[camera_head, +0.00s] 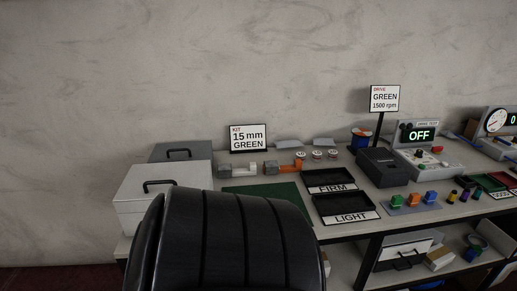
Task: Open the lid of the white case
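A white case (138,215) stands at the left end of the table, with a dark handle (158,183) on top. Its lid looks shut. Its lower right part is hidden behind a large black ribbed shape in the foreground. A grey case (200,152) with a similar dark handle stands just behind it. Another white case-like box (405,247) with a dark handle sits on the lower shelf at right. Neither of my grippers is in view.
The black ribbed shape (235,240) blocks the table's front left; I cannot tell what it is. A green mat (265,193), black trays (332,180) marked FIRM and LIGHT, signs, a dark grey box (383,168) and several small colored parts crowd the table. A wall stands behind.

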